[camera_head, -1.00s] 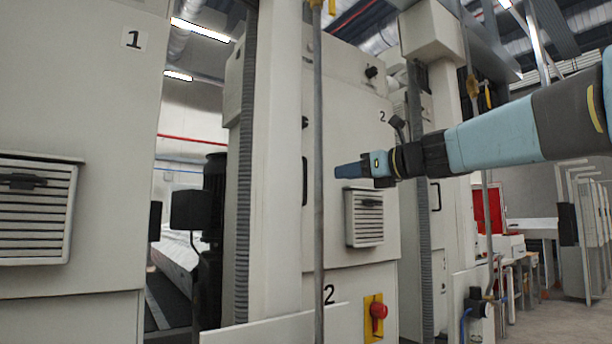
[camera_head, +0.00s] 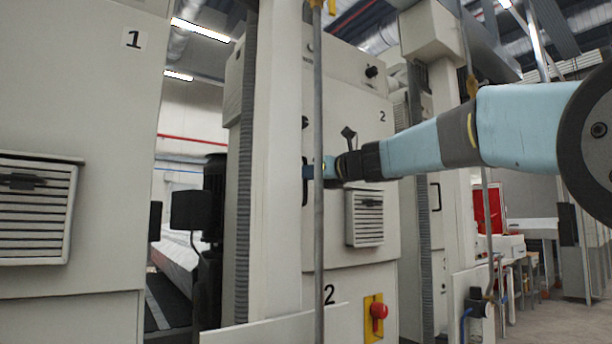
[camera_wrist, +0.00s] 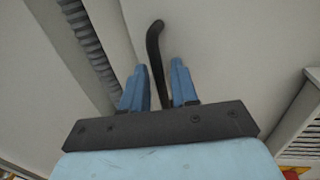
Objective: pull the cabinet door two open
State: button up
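Cabinet door two (camera_head: 345,110) is the light panel marked 2 in the head view, and it looks closed. Its black handle (camera_head: 305,182) is at the door's left edge, partly covered by my gripper. In the wrist view the dark handle (camera_wrist: 155,50) runs down between the two blue fingers of my gripper (camera_wrist: 157,82). The fingers are apart, with a gap on each side of the handle. In the head view my gripper (camera_head: 314,172) reaches the handle from the right, behind a thin vertical pipe.
The thin grey pipe (camera_head: 319,250) stands in front of the door's left part. A louvred vent (camera_head: 364,217) and a red knob on a yellow plate (camera_head: 378,310) are lower on the cabinet. The cabinet marked 1 (camera_head: 75,110) stands at left.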

jog(key=shift+w+a, duration=0.4)
jog(key=shift+c, duration=0.4)
grip_shut()
jog(key=shift+d, duration=0.2)
jog(key=shift+s+a, duration=0.1)
